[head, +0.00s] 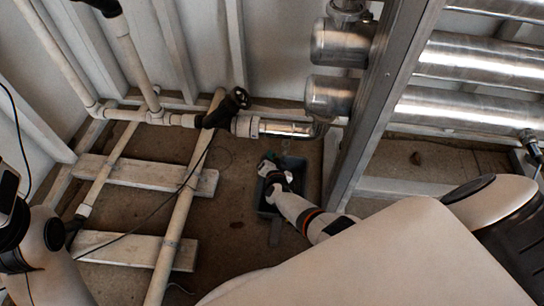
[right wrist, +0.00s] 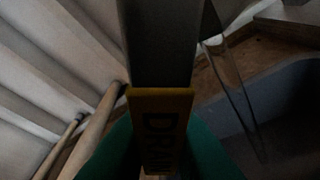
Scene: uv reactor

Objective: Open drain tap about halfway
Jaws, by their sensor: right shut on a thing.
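My right gripper (head: 270,168) is shut on this handle, over the grey bin's upper left part in the head view. The gripper hides the tap there. A clear streak, perhaps water, runs down towards the bin in the right wrist view. My left arm shows at the lower left; its fingers are not in view.
The grey bin (head: 309,196) stands on the brown floor below the metal pipe (head: 285,128). A steel upright (head: 372,105) stands right of it. White pipes, boards (head: 140,247) and a thin black cable lie at the left. Large steel cylinders (head: 470,107) are at the upper right.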

